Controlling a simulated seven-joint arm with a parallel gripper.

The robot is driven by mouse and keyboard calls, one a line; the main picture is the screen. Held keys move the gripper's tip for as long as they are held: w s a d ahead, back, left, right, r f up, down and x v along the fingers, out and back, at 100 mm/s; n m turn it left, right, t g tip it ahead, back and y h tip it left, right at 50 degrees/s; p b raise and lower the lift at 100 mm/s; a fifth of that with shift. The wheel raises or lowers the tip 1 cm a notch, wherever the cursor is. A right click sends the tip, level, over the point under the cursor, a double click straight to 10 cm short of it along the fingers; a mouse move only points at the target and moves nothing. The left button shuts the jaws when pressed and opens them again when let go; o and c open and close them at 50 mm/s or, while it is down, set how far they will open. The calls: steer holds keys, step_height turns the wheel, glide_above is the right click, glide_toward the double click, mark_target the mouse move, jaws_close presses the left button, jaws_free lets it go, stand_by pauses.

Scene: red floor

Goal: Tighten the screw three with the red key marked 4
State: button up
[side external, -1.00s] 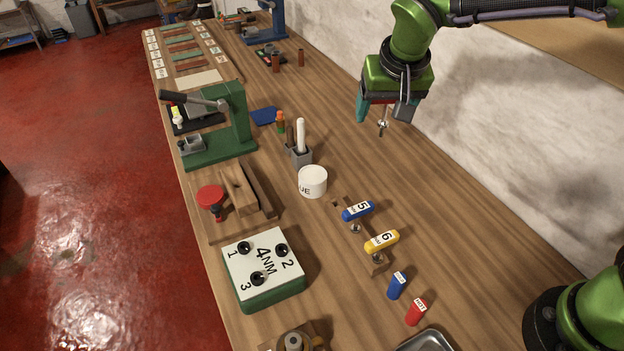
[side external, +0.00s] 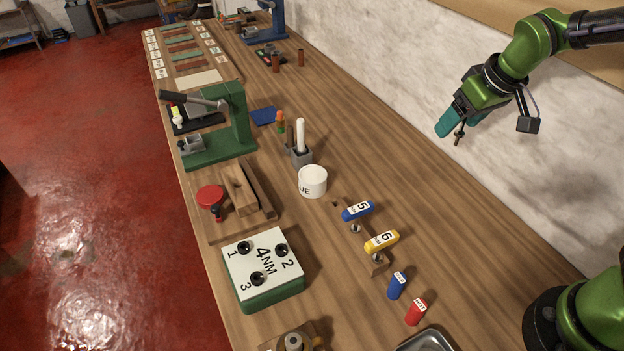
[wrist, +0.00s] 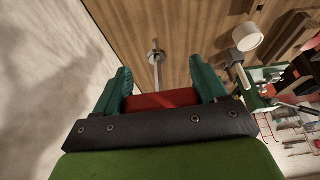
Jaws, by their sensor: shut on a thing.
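My gripper (side external: 459,127) is raised near the wall, tilted, well clear of the bench. In the wrist view my gripper (wrist: 162,76) has its teal fingers shut on the red key (wrist: 160,99); its metal shaft sticks out ahead. The key's mark 4 is not visible. The green block (side external: 265,296) with a white top marked 4NM sits at the near left of the bench. Screw three (side external: 257,278) is a black socket at the top's front, beside the number 3. Screws one (side external: 244,248) and two (side external: 281,250) are behind it. My gripper is far from the block.
A white round tub (side external: 313,181), pen holder (side external: 300,157), red-knobbed wooden fixture (side external: 210,197) and green press (side external: 238,120) stand behind the block. Bench near the wall is clear.

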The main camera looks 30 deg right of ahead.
steer(key=w+a+f+n+y, duration=0.1)
steer(key=a+f+n, duration=0.1)
steer(key=a, duration=0.8)
steer(key=w+a+f+n+y, duration=0.1)
steer(key=w+a+n, duration=0.15)
steer(key=a, duration=0.65)
steer(key=n+g+y, duration=0.1)
steer(key=n, duration=0.3)
glide_above(255, 279)
steer(key=d, duration=0.3)
steer(key=x, duration=0.3)
steer(key=shift+s+d+f, duration=0.15)
steer(key=shift+f, duration=0.15)
steer(key=a, duration=0.1)
steer(key=a+r, duration=0.1)
steer(key=shift+s+a+r, duration=0.1)
steer(key=shift+s+a, duration=0.15)
steer(key=shift+a, duration=0.1)
steer(key=shift+f+m, duration=0.25)
steer(key=shift+f, duration=1.35)
steer(key=shift+d+f, duration=0.1)
steer(key=shift+f, duration=0.4)
